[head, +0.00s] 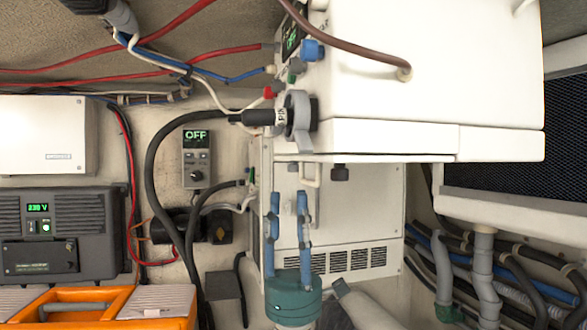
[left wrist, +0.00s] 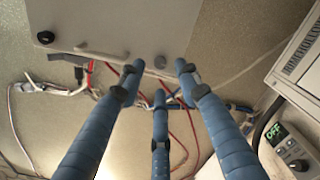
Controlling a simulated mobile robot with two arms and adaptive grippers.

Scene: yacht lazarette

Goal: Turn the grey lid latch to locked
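A grey latch-like part (head: 299,122), round with a short tab hanging down, sits on the left side of the white box, beside a black plug. I cannot read a lock mark on it. My left gripper (head: 287,195) points up from below, under the box and apart from the grey part. Its blue fingers are spread and hold nothing. In the left wrist view the fingers (left wrist: 158,80) point towards a white panel (left wrist: 150,25) with a pale bar (left wrist: 110,55) and a black knob (left wrist: 45,37). The latch cannot be made out clearly there.
The white box (head: 430,70) overhangs at the upper right. A thick black cable (head: 152,160) loops left of the gripper. A small controller (head: 196,155) reads OFF. Red and blue cables run at upper left. An orange case (head: 65,310) stands at lower left, and pipes (head: 483,260) at right.

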